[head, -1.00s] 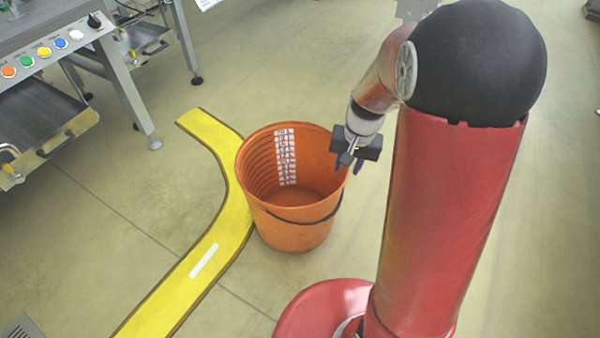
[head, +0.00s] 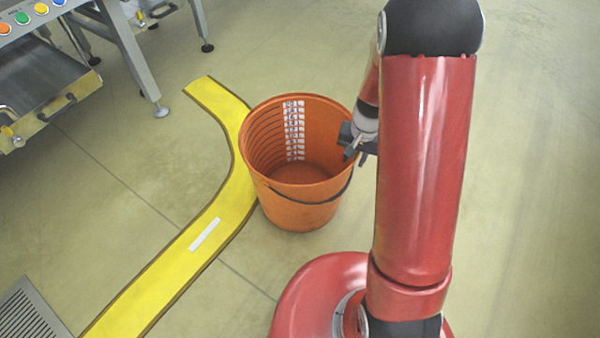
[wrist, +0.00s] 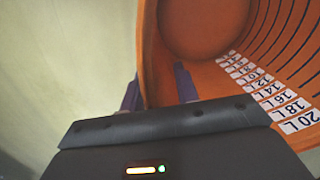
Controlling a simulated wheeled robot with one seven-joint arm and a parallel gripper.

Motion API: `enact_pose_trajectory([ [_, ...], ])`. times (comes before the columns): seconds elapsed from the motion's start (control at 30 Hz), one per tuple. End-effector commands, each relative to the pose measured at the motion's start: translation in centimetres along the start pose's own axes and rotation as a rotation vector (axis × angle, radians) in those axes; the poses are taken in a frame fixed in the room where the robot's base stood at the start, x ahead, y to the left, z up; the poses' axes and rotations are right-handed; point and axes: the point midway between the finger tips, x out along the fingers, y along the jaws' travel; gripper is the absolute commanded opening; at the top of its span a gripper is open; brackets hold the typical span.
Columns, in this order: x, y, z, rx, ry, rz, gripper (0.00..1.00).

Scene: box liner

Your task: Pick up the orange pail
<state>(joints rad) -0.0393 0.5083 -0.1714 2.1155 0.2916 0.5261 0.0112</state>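The orange pail (head: 300,207) stands upright on the floor, its open top facing up and its black handle hanging down the near side. White litre labels run down its inner wall, and they also show in the wrist view (wrist: 270,92). My gripper (head: 356,157) is at the pail's right rim, partly hidden behind my arm. In the wrist view my two purple fingers (wrist: 158,90) are apart and straddle the rim of the pail (wrist: 148,50), one outside and one inside. The wall runs close to the outer finger, with a gap to the inner one.
A yellow floor strip (head: 170,265) with dark edges curves past the pail's left side. A metal machine frame (head: 133,60) with coloured buttons stands at the upper left. A floor grate (head: 28,315) lies at the lower left. The floor beyond the pail is clear.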

Motion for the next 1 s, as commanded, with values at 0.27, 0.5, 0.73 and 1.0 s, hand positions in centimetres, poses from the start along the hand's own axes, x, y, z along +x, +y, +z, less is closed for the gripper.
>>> enact_pose_trajectory([
  [0.27,-0.10,0.00,-0.01,0.000,0.000,0.000,0.16],
  [0.5,-0.12,0.00,-0.01,0.000,0.000,0.000,0.00],
  [0.73,-0.12,0.00,0.00,0.000,0.000,0.000,0.00],
  [1.0,-0.13,0.00,-0.01,0.000,0.000,0.000,0.00],
])
